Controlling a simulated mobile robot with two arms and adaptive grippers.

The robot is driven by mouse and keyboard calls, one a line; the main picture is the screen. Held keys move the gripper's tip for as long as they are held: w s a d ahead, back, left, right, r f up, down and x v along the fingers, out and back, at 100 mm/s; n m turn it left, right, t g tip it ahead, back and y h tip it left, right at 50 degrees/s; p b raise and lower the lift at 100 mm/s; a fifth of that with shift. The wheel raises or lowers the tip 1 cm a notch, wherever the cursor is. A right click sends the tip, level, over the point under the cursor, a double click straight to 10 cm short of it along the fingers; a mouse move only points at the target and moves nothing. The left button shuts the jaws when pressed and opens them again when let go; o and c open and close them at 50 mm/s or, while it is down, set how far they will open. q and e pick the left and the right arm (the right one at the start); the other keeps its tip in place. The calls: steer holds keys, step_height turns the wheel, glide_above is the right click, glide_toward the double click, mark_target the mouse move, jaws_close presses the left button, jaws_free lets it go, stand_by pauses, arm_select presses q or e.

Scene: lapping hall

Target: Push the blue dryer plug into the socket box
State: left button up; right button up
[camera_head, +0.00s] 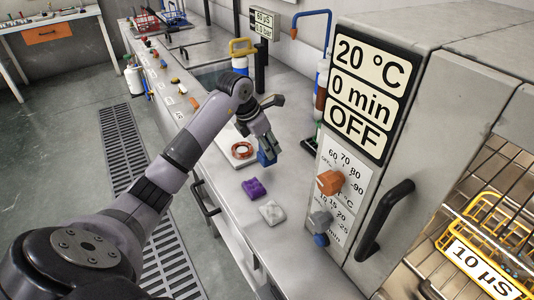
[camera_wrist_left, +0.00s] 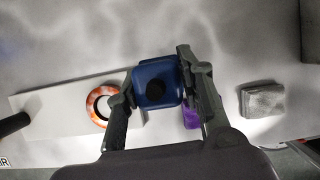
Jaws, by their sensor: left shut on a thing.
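The blue plug (camera_head: 267,159) is between the fingers of my left gripper (camera_head: 266,143), above the grey worktop. In the left wrist view the plug (camera_wrist_left: 158,82) is a rounded blue block with a round black part on its face. The left gripper (camera_wrist_left: 153,80) is shut on it, one finger on each side. The dryer (camera_head: 352,165) is a grey cabinet on the right, with a display reading 20 °C, 0 min, OFF. I cannot make out the socket box for certain. My right gripper is not in view.
A white plate with an orange ring (camera_head: 242,151) lies just left of the plug. A purple cloth (camera_head: 254,188) and a grey cloth (camera_head: 272,212) lie nearer on the worktop (camera_head: 225,180). A yellow wire rack (camera_head: 490,235) stands at the right.

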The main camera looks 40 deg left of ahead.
arm_select(q)
steer(key=shift+f, duration=1.7)
steer(key=shift+f, duration=0.2)
steer(key=o, duration=1.2)
